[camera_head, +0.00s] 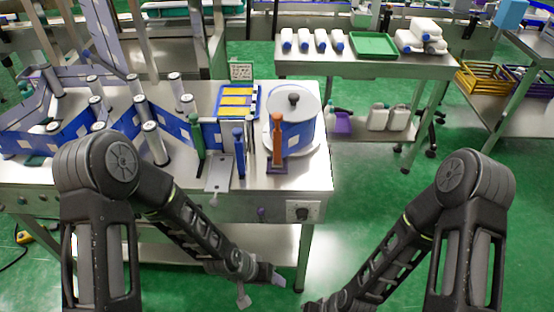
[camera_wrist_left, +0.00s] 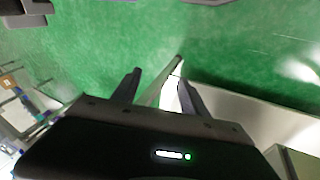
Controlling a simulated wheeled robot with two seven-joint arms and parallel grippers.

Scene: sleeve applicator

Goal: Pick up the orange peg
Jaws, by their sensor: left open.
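My left gripper (camera_head: 268,275) is below and in front of the table's front edge, well short of the peg. In the left wrist view its two fingers (camera_wrist_left: 160,80) are apart with nothing held between them, over the green floor. The peg is not seen in the wrist view. My right arm runs down to the bottom edge of the head view, where its gripper is cut off.
The roll (camera_head: 296,118) stands close behind the peg. A blue peg (camera_head: 239,155) and a green peg (camera_head: 198,135) stand to its left. A control box (camera_head: 303,211) is on the table's front. A back table (camera_head: 395,66) holds white bottles and a green tray (camera_head: 374,44).

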